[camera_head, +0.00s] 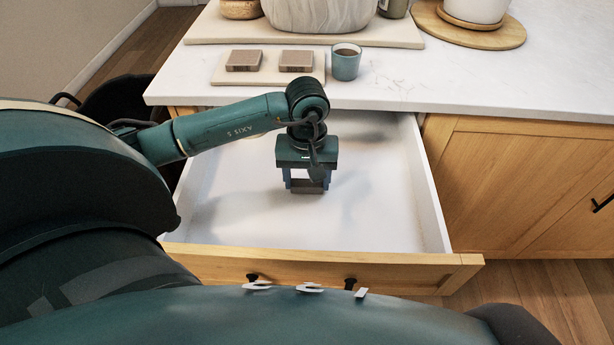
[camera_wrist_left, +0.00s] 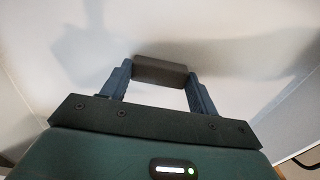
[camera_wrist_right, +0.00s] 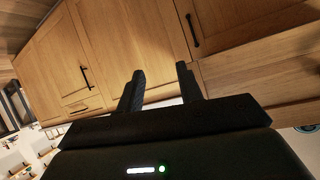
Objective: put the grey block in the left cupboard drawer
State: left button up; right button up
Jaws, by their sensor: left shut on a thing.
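The drawer (camera_head: 390,215) is pulled out, with a white inside and a wooden front. My left gripper (camera_head: 307,186) is inside the drawer's outline, pointing down, and is shut on a small dark grey block (camera_head: 307,187). In the left wrist view the grey block (camera_wrist_left: 160,71) sits between the two fingertips, with the white drawer surface behind it. I cannot tell whether the block touches the drawer floor. My right gripper (camera_wrist_right: 160,80) shows in the right wrist view, with its fingers apart and nothing between them, facing wooden cupboard doors.
The white countertop (camera_head: 430,85) lies above the drawer. On it are a board (camera_head: 269,79) with two brownish blocks (camera_head: 243,60), a blue-grey cup (camera_head: 346,62) and a round wooden board (camera_head: 467,33). A closed cupboard door (camera_head: 520,190) is on the right. The drawer floor around the block is bare.

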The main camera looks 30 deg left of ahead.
aim_at(307, 184)
pick_arm(q)
jog(key=o, duration=0.9)
jog(key=shift+f, duration=0.1)
jog(key=shift+o, duration=0.2)
notch_tip(307, 184, up, 12)
dwell(0.4)
